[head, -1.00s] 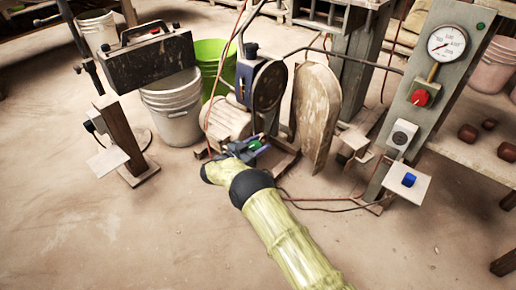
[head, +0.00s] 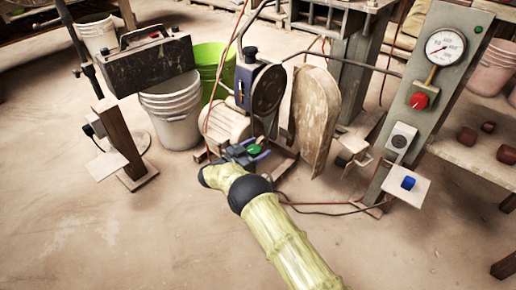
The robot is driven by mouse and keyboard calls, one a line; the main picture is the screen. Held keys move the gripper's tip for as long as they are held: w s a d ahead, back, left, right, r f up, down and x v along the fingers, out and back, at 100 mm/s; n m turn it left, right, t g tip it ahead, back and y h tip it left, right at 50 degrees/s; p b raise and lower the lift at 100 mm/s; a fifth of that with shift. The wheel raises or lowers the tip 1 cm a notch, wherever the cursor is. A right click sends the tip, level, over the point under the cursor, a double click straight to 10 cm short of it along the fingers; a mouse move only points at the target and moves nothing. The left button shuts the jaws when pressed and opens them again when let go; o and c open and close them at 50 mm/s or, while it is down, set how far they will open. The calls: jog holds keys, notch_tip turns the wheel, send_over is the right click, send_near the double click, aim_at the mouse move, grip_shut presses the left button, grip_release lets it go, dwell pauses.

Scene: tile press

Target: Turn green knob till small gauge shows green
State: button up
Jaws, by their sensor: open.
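The green knob (head: 254,149) is small and shows between the jaws of my gripper (head: 259,147), low in front of the blue-grey pump unit (head: 243,82). My gripper has dark blue-purple fingers and is open around the knob in this view. I cannot tell whether the fingers touch it. A narrow upright indicator with an orange mark (head: 240,91) is on the pump unit. I cannot tell whether it is the small gauge, and no green reading is clear. A larger round white gauge (head: 445,46) is on the grey panel at the right.
A red knob (head: 419,101) and a blue button (head: 408,183) are on or by the panel. A wooden post (head: 123,150), white buckets (head: 171,119) and a green bucket (head: 208,58) stand left. Hoses run around the pump. The floor at front left is clear.

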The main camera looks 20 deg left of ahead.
jog(key=p+v, duration=0.6)
jog(key=v, duration=1.1)
